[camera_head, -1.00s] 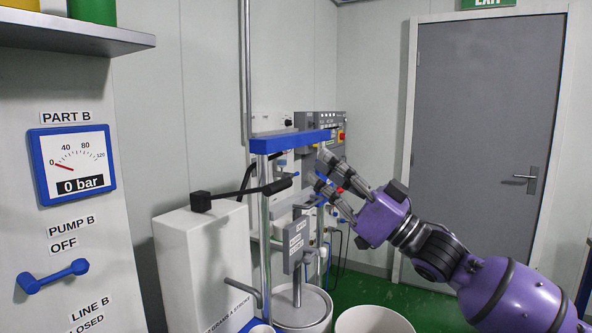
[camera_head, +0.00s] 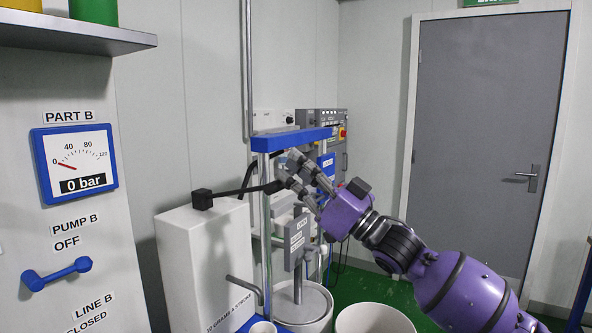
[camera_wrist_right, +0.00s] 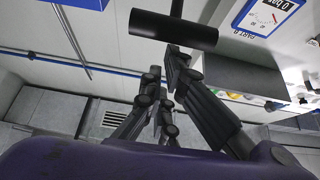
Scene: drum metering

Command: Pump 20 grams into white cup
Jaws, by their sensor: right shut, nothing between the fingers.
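The white dosing pump (camera_head: 205,255) is labelled "10 grams a stroke". Its black lever (camera_head: 235,191) ends in a dark cylindrical grip, seen close up in the wrist view (camera_wrist_right: 172,28). My right gripper (camera_head: 287,168) is shut and empty beside the lever's grip end; I cannot tell whether it touches. In the wrist view the gripper (camera_wrist_right: 163,64) is just below the grip, which is not between its fingers. A small white cup (camera_head: 262,328) is partly cut off at the bottom edge, below the bent spout (camera_head: 243,286). My left gripper is not in view.
A blue-topped frame (camera_head: 290,139) stands over a light drum (camera_head: 302,308), close to my right gripper. A large white bin (camera_head: 372,319) stands to the right of it. The Part B gauge (camera_head: 75,160) on the left reads 0 bar. Green floor is clear before the grey door (camera_head: 478,140).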

